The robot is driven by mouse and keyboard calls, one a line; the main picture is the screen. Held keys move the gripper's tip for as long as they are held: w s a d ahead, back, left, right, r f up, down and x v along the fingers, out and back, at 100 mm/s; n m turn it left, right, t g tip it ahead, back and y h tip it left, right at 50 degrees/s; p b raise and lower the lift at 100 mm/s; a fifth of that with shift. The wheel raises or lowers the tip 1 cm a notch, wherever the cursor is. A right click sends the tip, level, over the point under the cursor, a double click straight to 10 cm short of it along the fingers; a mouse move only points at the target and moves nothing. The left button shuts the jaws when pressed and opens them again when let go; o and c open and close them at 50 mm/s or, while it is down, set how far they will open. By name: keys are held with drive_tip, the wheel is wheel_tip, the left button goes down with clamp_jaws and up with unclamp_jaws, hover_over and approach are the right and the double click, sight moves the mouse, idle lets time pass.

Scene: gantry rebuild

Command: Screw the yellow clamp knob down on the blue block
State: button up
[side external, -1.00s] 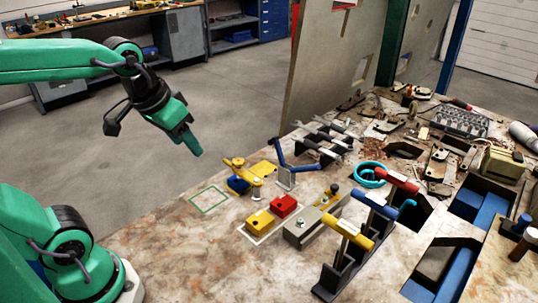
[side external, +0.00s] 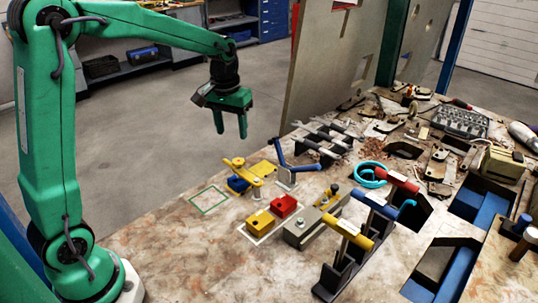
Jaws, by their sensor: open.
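The yellow clamp knob (side external: 238,162) stands on top of a yellow clamp arm (side external: 246,174) at the middle left of the bench. The blue block (side external: 238,185) sits beneath the clamp arm and is partly hidden by it. Whether the clamp touches the block cannot be made out. My gripper (side external: 231,134) hangs in the air above and behind the clamp, fingers pointing down. It is open and empty, apart from the knob.
A yellow block (side external: 263,171) adjoins the clamp on its right. A blue lever (side external: 295,158) rises close by. Red (side external: 283,206) and yellow (side external: 260,222) blocks stand in front. A rack of coloured-handled tools (side external: 348,245) is at front right. A green outlined square (side external: 209,200) is empty.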

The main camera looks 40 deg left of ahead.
sight(238, 161)
drive_tip(key=shift+n+g, duration=0.3)
drive_tip(key=shift+g, duration=0.1)
drive_tip(key=shift+w+a+f, duration=0.4)
drive_tip(key=shift+w+f, duration=0.3)
drive_tip(key=shift+f, duration=0.15)
drive_tip(key=shift+w+a+f, duration=0.4)
drive_tip(key=shift+w+f, duration=0.25)
drive_tip(key=shift+f, duration=0.15)
drive_tip(key=shift+f, duration=0.15)
drive_tip(key=shift+f, duration=3.75)
drive_tip(key=c, duration=0.8)
